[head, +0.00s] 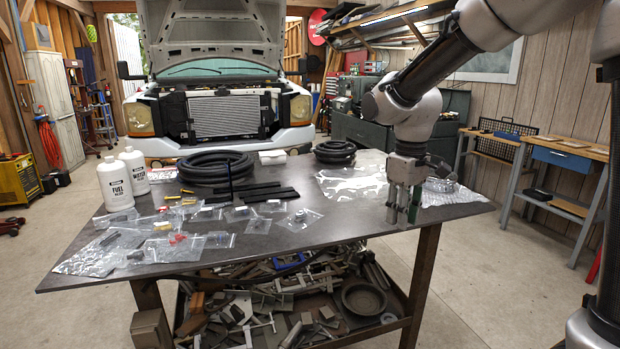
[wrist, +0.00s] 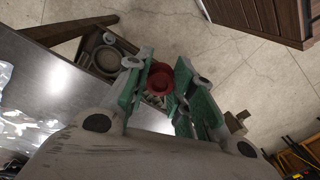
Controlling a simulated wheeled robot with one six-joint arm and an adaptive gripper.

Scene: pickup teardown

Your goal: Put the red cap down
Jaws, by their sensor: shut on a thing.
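The red cap (wrist: 159,82) shows in the wrist view between the green-sided fingers of my gripper (wrist: 162,88), which is shut on it. In the head view my gripper (head: 402,218) points down at the front right edge of the dark table (head: 340,222). The cap cannot be made out in the head view. In the wrist view the table edge lies to the left of the fingers, with floor and part of the lower shelf beyond them.
Small clear bags (head: 180,247) with parts cover the table's left front. Black hose coils (head: 215,168) and two white bottles (head: 116,184) stand behind. A crumpled clear sheet (head: 350,183) lies left of my gripper. The table's middle front is bare. A scrap-filled shelf (head: 290,310) is below.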

